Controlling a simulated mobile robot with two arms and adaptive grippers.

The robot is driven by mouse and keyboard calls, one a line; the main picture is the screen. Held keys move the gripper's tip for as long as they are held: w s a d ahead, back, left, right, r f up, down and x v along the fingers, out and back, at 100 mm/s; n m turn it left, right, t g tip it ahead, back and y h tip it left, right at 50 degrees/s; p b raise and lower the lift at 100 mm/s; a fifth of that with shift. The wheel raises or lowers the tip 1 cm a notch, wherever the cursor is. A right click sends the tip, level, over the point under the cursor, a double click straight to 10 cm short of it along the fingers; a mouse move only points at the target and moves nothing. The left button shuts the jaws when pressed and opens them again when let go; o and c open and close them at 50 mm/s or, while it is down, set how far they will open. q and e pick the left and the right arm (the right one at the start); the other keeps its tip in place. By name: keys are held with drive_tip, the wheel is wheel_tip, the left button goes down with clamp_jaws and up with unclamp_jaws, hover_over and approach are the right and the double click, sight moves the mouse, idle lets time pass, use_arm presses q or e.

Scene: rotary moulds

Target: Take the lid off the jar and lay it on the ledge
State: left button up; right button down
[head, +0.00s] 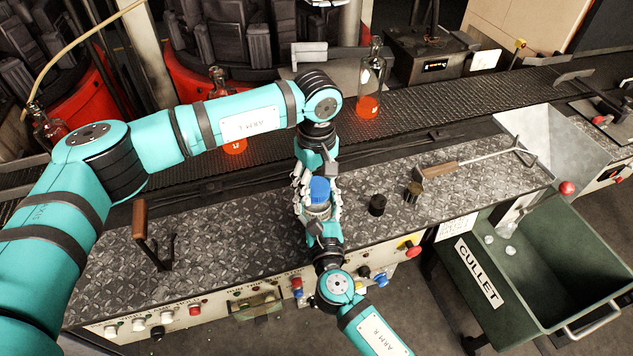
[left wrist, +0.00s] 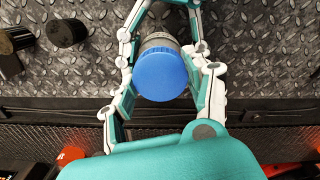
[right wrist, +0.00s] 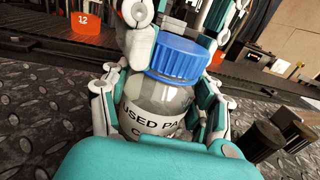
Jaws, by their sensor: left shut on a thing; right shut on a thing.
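A clear glass jar (right wrist: 158,105) with a blue lid (right wrist: 178,57) stands over the diamond-plate ledge (head: 245,200); its label reads partly "USED PA". The lid sits on top of the jar. In the head view both the lid (head: 319,189) and the jar (head: 318,210) are partly covered by fingers. My left gripper (left wrist: 164,78) comes from the far side, its fingers shut on either side of the lid. My right gripper (right wrist: 158,112) is shut around the jar's body from the near side. The jar's base is hidden, so I cannot tell whether it touches the ledge.
Two dark cylinders (head: 377,204) (head: 412,193) stand right of the jar. A wooden-handled tool (head: 440,169) lies beyond them. A wooden-handled bracket (head: 142,220) stands at left. A green cullet bin (head: 560,240) is at right.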

use_arm(q)
drive_tip(key=n, duration=1.3)
drive_tip(key=shift+n, duration=0.3)
drive_tip(key=n, duration=1.9)
drive_tip(key=shift+r+n, duration=0.1)
drive_tip(key=shift+n, duration=0.2)
drive_tip(key=n, duration=0.8)
drive_tip(key=shift+r, duration=0.15)
